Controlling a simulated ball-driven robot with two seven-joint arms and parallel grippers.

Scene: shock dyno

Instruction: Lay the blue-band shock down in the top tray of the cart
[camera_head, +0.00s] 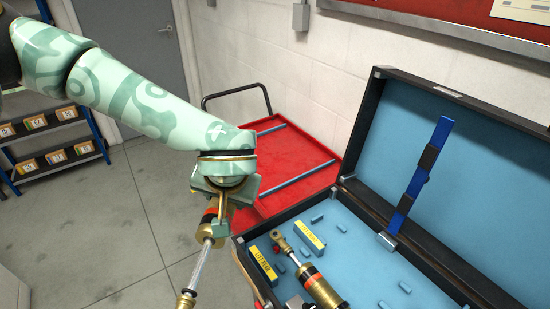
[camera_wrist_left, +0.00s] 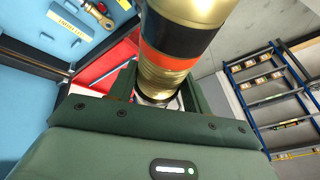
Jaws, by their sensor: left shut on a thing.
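My left gripper (camera_head: 218,198) is shut on a gold shock (camera_head: 199,262), which hangs tilted with its lower end toward the bottom left. It also shows in the wrist view (camera_wrist_left: 172,38) between the two green fingers, with an orange-red band and a black one; I see no blue band on it. The cart's red top tray (camera_head: 305,165) is behind and to the right of the gripper. It looks empty, with blue-grey strips across it; the arm hides its left part. The shock is in front of the tray, apart from it. My right gripper is out of view.
An open black case (camera_head: 375,205) with blue lining stands at the right, close to the cart. Another gold shock (camera_head: 318,287) with an orange-red band lies in it near yellow-labelled blocks (camera_head: 310,236). The cart's dark handle (camera_head: 237,91) rises at the back. Shelves (camera_head: 50,140) stand far left.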

